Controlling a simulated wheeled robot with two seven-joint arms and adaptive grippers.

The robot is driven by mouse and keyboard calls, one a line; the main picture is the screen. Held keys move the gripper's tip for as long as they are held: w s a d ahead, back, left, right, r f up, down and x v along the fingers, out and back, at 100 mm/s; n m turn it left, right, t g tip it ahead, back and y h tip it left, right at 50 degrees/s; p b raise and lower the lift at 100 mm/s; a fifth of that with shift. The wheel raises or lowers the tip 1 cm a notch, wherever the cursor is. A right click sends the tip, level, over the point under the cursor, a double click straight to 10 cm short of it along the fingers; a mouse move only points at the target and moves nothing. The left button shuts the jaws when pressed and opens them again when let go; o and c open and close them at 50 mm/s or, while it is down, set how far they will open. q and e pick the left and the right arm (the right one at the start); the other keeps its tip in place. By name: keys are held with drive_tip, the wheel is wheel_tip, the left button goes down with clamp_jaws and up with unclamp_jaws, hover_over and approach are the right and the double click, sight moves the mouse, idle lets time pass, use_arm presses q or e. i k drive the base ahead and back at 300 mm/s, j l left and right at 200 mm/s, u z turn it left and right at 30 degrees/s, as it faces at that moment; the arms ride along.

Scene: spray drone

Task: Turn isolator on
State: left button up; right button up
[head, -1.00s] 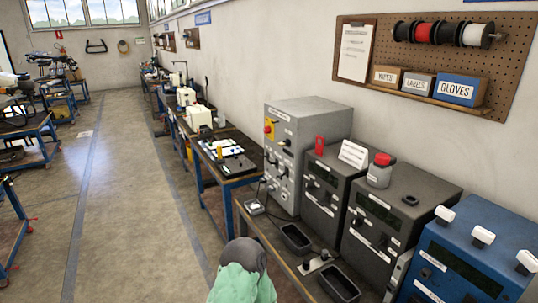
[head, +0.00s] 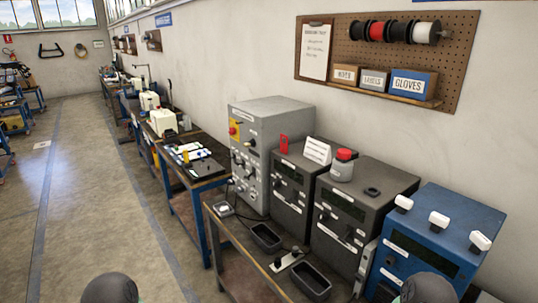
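A tall grey cabinet (head: 281,121) stands on the bench, with a red rotary knob on a yellow plate (head: 234,131) at the upper left of its front. This looks like the isolator; its on or off position is too small to read. Several dark knobs and small labels sit on the same front. Neither gripper is in view. Only dark rounded parts of my own arms show at the bottom edge, left and right, well apart from the cabinet.
Dark units (head: 369,190) and a blue unit (head: 446,226) with white knobs stand right of the cabinet. A red-capped jar (head: 342,166) stands on top. Black trays (head: 311,279) lie along the bench front. A pegboard (head: 460,60) hangs above. Floor is clear at left.

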sight(232, 130)
drive_tip(key=i+j+u, duration=0.15)
drive_tip(key=i+j, duration=0.55)
drive_tip(key=i, duration=0.1)
